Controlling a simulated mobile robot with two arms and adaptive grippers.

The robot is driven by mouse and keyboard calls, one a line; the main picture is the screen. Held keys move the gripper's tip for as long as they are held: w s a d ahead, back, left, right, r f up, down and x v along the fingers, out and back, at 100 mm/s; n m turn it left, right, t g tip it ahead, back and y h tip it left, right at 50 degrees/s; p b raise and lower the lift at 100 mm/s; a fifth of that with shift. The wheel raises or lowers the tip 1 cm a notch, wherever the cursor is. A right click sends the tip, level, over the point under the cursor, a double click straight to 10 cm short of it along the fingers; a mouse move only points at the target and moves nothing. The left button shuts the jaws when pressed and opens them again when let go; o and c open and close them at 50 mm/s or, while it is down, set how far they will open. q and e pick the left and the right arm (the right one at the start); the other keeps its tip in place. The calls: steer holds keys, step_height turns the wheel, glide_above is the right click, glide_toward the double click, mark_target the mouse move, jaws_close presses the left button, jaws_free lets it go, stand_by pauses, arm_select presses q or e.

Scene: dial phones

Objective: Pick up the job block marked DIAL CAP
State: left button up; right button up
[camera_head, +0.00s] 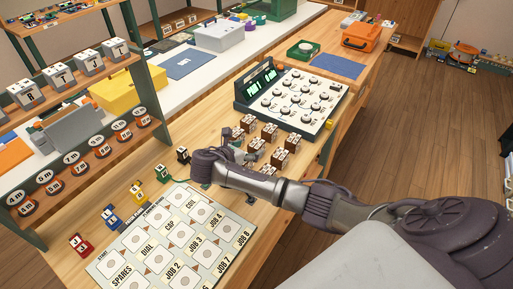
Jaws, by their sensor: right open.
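Several brown blocks with pale, marked tops (269,132) stand in rows on the wooden bench below the dial panel. Their markings are too small to read, so I cannot tell which one is DIAL CAP. My right gripper (256,150) reaches in from the right and is open among the near-left blocks. It hides part of that group, and I cannot tell whether it touches a block. My left gripper is not in view.
A white board with labelled squares (160,254) lies in front. Small red (80,245), blue (111,217), yellow (138,191), green (162,174) and black (183,155) blocks line its far-left side. The dial panel (312,91) stands behind the brown blocks. Shelves (150,100) border the left.

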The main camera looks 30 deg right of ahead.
mark_target(254, 145)
steer(key=x, duration=0.5)
steer(key=shift+w+a+r, duration=0.1)
steer(key=shift+w, duration=0.2)
steer(key=c, duration=1.3)
